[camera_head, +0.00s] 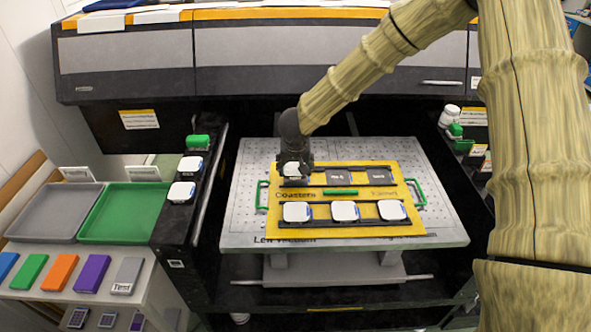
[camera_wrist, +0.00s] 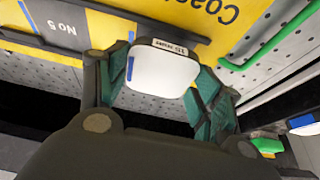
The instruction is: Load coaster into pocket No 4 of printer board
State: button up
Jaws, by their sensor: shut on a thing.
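My gripper (camera_head: 294,176) is shut on a white coaster (camera_wrist: 158,70), one green-padded finger at each side. The coaster has a blue edge stripe and a small printed label. In the head view, the gripper and coaster are over the upper left of the yellow printer board (camera_head: 338,236), where they hide the pocket left of No 5. I cannot tell whether the coaster touches the board. Dark pocket No 5 (camera_head: 338,176) and the dark pocket to its right (camera_head: 379,175) are empty. White coasters sit in the lower row: left (camera_head: 297,212), middle (camera_head: 344,211), right (camera_head: 391,210).
The board lies on a perforated printer bed (camera_head: 243,205), with green handles at its left and right (camera_head: 417,193). Two more white coasters (camera_head: 190,166) (camera_head: 182,192) sit on the black ledge at left. Grey (camera_head: 20,228) and green (camera_head: 96,235) trays stand beyond. The printer body rises behind.

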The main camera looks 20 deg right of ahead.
aim_at(296, 169)
jog(key=shift+w+d, duration=0.25)
jog(key=shift+w, duration=0.45)
jog(key=shift+f+p, duration=0.4)
jog(key=shift+f, duration=1.4)
jog(key=shift+s, duration=0.1)
jog(key=o, duration=1.1)
jog(key=shift+f, duration=0.2)
jog(key=shift+r, duration=0.15)
jog(key=shift+s+r, duration=0.1)
jog(key=shift+r, duration=0.5)
jog(key=v, duration=1.1)
jog(key=shift+s+a+f+b, duration=0.1)
jog(key=shift+s+b, duration=0.05)
jog(key=shift+b, duration=0.25)
